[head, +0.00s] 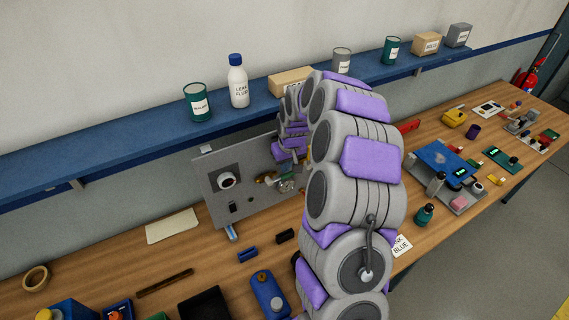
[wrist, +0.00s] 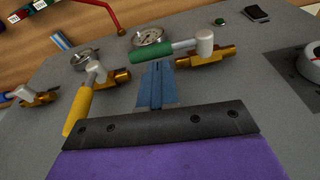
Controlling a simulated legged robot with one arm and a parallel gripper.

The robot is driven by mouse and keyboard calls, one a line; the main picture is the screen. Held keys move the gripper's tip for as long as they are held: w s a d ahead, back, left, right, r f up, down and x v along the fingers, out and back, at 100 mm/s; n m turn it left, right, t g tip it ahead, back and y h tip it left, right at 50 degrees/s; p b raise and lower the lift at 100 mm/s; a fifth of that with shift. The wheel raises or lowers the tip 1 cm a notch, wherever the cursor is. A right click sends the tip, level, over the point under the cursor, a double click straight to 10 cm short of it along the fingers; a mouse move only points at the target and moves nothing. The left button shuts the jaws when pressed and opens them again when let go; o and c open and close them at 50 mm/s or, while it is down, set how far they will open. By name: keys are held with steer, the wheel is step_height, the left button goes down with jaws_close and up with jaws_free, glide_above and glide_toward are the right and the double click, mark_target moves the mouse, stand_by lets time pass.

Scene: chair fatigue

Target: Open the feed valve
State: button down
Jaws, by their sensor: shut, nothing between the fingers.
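A grey upright panel (head: 245,168) stands on the bench and fills most of the wrist view. In the wrist view it carries a valve with a green lever (wrist: 150,53), a brass body and a white hub, and another with a yellow lever (wrist: 78,110). A red lever (wrist: 98,8) shows at the top. I cannot read which is the feed valve. My gripper (wrist: 155,70) is shut and empty, its blue fingertips just below the green lever; whether they touch it I cannot tell. In the head view my arm hides part of the panel.
Two round gauges (wrist: 148,36) (wrist: 84,59) sit by the valves. A white knob (wrist: 314,62), a green button (wrist: 220,21) and a black switch (wrist: 257,14) are at the right. Tools lie on the wooden bench (head: 120,255). A blue shelf (head: 100,155) holds cans and a bottle behind.

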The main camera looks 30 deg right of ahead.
steer(key=shift+d+f+y, duration=0.25)
steer(key=shift+f+y, duration=0.15)
steer(key=shift+d+f+b, duration=0.3)
steer(key=shift+f+b, duration=0.05)
steer(key=shift+b, duration=0.25)
steer(key=shift+s+d, duration=0.1)
steer(key=shift+d, duration=0.15)
steer(key=shift+a, duration=0.15)
